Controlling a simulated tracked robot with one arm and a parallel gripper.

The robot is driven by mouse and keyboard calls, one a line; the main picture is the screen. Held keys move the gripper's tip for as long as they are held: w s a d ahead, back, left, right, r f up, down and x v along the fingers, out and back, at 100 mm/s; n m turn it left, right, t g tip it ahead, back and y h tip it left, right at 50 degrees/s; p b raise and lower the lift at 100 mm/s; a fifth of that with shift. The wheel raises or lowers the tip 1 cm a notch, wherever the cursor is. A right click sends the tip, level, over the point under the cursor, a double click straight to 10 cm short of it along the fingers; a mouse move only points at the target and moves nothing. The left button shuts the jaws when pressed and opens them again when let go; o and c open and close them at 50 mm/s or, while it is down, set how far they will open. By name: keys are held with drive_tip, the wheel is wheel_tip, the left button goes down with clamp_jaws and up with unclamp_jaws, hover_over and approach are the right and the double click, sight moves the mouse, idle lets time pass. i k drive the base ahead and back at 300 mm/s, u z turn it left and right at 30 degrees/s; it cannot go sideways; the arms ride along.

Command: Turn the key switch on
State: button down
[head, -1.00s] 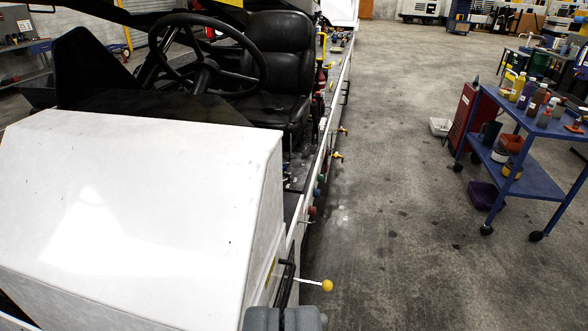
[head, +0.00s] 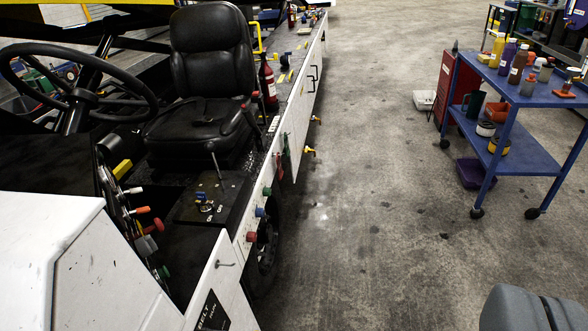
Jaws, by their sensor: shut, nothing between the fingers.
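A small switch (head: 204,203) with blue and yellow parts sits on the black console beside the driver's seat, and white lettering that looks like "ON" is next to it. It is small in the picture, and I cannot tell which way it is turned. A thin lever (head: 217,168) stands just behind it. My gripper (head: 535,310) shows as grey rounded parts at the bottom right edge, cut off by the frame. It is shut and empty, over the floor to the right of the loader and well apart from the switch.
The black seat (head: 212,85) and steering wheel (head: 75,85) stand behind and left of the console. The white side panel (head: 222,290) has coloured knobs (head: 252,237) sticking out. A blue cart (head: 545,170) with bottles stands at the right. The floor between is clear.

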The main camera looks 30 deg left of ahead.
sight(206, 207)
drive_tip(key=z, duration=0.2)
drive_tip(key=i, duration=1.3)
drive_tip(key=u, duration=0.75)
drive_tip(key=i, duration=0.75)
drive_tip(key=u, duration=0.55)
drive_tip(key=k, duration=0.8)
drive_tip(key=u, duration=0.2)
drive_tip(key=i, duration=0.85)
drive_tip(key=z, duration=0.1)
